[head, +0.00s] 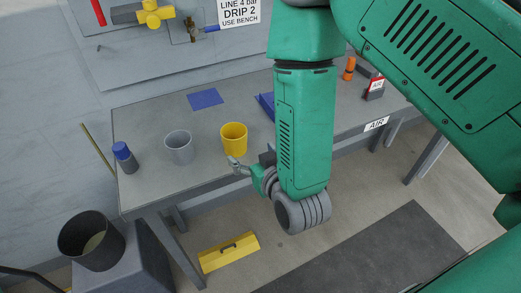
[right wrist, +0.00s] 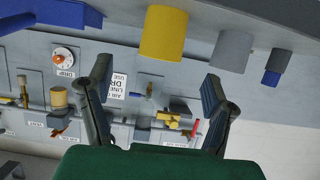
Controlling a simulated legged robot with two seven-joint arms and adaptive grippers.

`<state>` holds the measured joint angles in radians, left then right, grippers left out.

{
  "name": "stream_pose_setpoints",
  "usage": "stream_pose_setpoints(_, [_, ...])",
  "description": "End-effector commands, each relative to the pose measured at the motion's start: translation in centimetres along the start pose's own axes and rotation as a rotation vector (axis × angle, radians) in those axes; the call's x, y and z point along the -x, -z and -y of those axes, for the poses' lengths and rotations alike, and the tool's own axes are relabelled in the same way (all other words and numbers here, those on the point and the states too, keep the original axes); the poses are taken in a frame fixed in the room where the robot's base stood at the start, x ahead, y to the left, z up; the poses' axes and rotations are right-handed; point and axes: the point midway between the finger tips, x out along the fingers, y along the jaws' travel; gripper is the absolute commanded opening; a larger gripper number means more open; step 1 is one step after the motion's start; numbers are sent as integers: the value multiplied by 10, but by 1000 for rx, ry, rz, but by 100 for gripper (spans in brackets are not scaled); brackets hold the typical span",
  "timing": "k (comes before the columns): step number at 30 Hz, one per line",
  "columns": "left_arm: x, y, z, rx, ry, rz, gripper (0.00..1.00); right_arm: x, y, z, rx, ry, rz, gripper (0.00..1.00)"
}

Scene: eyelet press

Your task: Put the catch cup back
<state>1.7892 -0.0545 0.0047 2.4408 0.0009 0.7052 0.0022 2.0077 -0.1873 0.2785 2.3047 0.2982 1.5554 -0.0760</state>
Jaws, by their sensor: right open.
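Two cups stand upright on the grey bench (head: 145,110): a yellow cup (head: 234,140) and a grey cup (head: 178,148) to its left. I cannot tell by marking which is the catch cup. My right gripper (head: 236,162) is open at the bench's front edge, just in front of the yellow cup, with nothing in it. In the right wrist view the open fingers (right wrist: 157,78) point towards the yellow cup (right wrist: 163,33), which appears upside down beyond them. The grey cup (right wrist: 231,50) is to its right. My left gripper is not in view.
A blue-capped bottle (head: 124,157) stands at the bench's left end. A flat blue square (head: 205,99) lies bare behind the cups. A blue object (head: 265,104) is partly hidden by my arm. A wall panel carries a yellow valve (head: 154,14).

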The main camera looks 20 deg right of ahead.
Motion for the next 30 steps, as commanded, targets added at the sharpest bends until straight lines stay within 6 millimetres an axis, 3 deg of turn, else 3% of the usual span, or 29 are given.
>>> stream_pose_setpoints(8, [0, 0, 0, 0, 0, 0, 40, 5, -7, -2, 2, 1, 27, 74])
stream_pose_setpoints(11, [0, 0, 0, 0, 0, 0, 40, 12, -46, -15, 9, 8, 172, 74])
stream_pose_setpoints(13, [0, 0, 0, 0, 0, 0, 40, 29, -92, -31, 14, 13, 347, 74])
stream_pose_setpoints(15, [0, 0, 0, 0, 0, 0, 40, 55, -139, -50, 21, 15, 544, 74])
stream_pose_setpoints(19, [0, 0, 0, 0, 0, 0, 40, 117, -207, -80, 26, 12, 874, 74])
stream_pose_setpoints(21, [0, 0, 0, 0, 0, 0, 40, 146, -228, -92, 29, 7, 1005, 74])
stream_pose_setpoints(24, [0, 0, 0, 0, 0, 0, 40, 175, -244, -102, 30, 1, 1125, 74])
stream_pose_setpoints(30, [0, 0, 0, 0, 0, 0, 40, 186, -250, -105, 32, 1, 1172, 74])
